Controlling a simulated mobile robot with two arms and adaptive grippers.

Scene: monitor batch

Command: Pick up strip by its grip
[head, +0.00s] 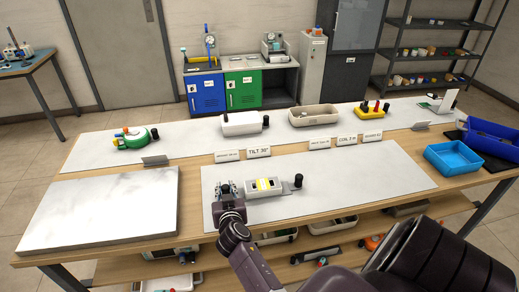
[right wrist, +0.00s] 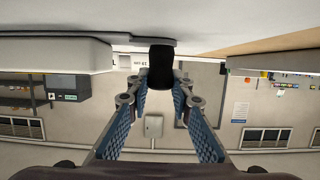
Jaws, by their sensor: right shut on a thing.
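A short grey block with a yellow and white middle (head: 263,186), which I take for the strip, lies on the pale front mat (head: 345,172). A black upright knob (head: 298,181) stands at its right end. My right gripper (head: 227,188) is low over the mat at the block's left end. In the right wrist view its blue-padded fingers (right wrist: 160,97) are closed around a black grip (right wrist: 160,68). My left gripper is not in view.
A white marbled slab (head: 105,205) lies at the left of the table. Small sign cards (head: 258,152) stand behind the mat. Devices and a beige tray (head: 313,116) line the back. A blue tray (head: 455,158) is at the right. The mat's right half is clear.

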